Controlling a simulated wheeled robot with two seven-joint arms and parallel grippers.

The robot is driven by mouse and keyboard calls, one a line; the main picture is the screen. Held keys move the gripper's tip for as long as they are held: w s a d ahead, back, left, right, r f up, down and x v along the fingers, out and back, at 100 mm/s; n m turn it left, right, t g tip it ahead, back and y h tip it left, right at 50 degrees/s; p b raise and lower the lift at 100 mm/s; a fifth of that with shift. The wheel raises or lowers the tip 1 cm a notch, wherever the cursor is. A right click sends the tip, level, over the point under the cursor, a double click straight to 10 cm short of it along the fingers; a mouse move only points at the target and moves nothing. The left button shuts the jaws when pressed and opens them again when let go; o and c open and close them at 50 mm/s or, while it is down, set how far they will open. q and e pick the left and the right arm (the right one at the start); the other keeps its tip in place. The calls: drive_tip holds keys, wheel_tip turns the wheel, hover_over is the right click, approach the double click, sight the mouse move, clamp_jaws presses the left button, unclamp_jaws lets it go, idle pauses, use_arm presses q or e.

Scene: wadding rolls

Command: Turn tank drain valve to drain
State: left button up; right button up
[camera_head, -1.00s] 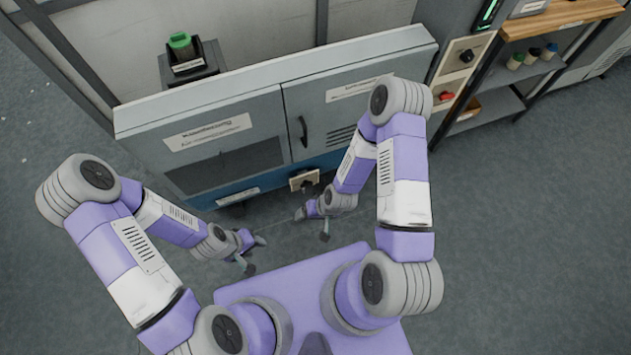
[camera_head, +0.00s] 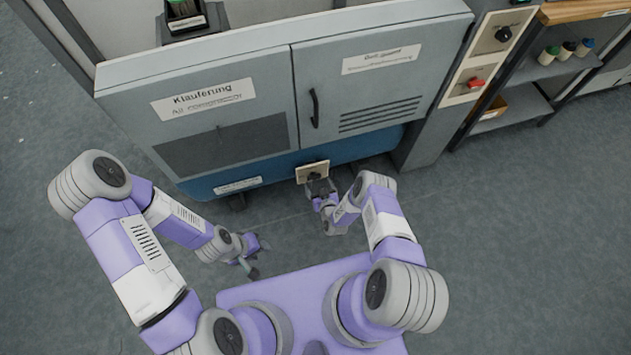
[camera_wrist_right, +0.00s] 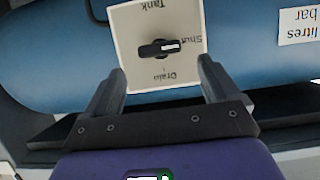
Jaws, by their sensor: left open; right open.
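The drain valve is a black knob (camera_wrist_right: 160,48) on a cream plate (camera_head: 312,172) low on the front of the grey cabinet. In the right wrist view the plate's lettering is upside down: "Tank" at the top, "Shut" on the right, "Drain" at the bottom. The knob's bar lies about level, its white mark toward "Shut". My right gripper (camera_wrist_right: 161,66) is open, its fingers either side of the plate's lower part, just short of the knob and not visibly touching it. It also shows at the plate in the head view (camera_head: 320,189). My left gripper (camera_head: 257,257) hangs open and empty over the floor.
A blue tank (camera_wrist_right: 240,62) lies behind the plate. The cabinet (camera_head: 225,75) has a dark handle (camera_head: 314,108). A panel with a black knob (camera_head: 503,34) and a red knob (camera_head: 475,83) stands at right, beside a shelf (camera_head: 515,108). The floor at right is clear.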

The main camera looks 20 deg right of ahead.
sight(315, 177)
drive_tip(key=b+x, duration=0.1)
drive_tip(key=x, duration=0.3)
drive_tip(key=shift+f+b, duration=0.15)
drive_tip(key=shift+b, duration=0.25)
drive_tip(key=shift+w, duration=0.45)
drive_tip(key=c, duration=1.1)
drive_tip(key=shift+o, duration=0.2)
